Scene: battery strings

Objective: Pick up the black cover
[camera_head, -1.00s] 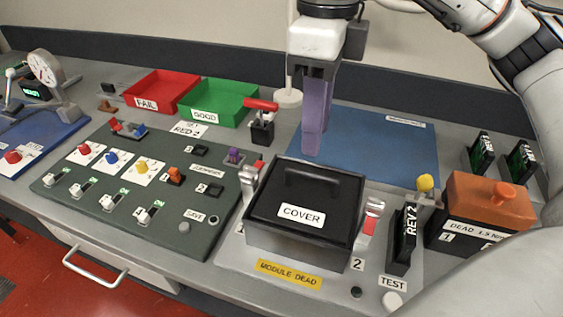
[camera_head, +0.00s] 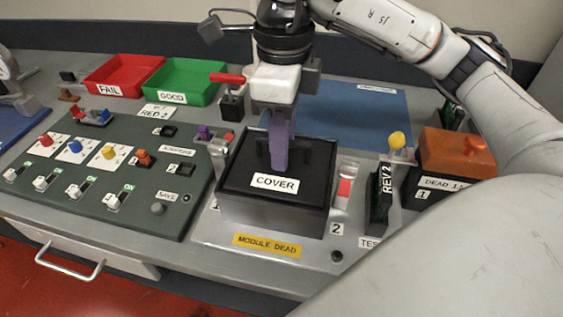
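The black cover (camera_head: 235,180), with a white COVER label, sits flat on the dark box at the front middle of the bench. Its raised black handle (camera_head: 305,151) spans the top. My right gripper (camera_head: 280,168) points down from above, with its purple fingers at the middle of the handle. One finger hides the other and part of the handle, so I cannot tell whether they are closed on it. My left gripper is not in view.
Silver and red latches (camera_head: 346,186) stand beside the box. A black REV 2 module (camera_head: 381,200) and an orange-topped dead battery box (camera_head: 458,153) are to the right. The green switch panel (camera_head: 100,180) is to the left, with red (camera_head: 122,75) and green (camera_head: 187,81) trays behind.

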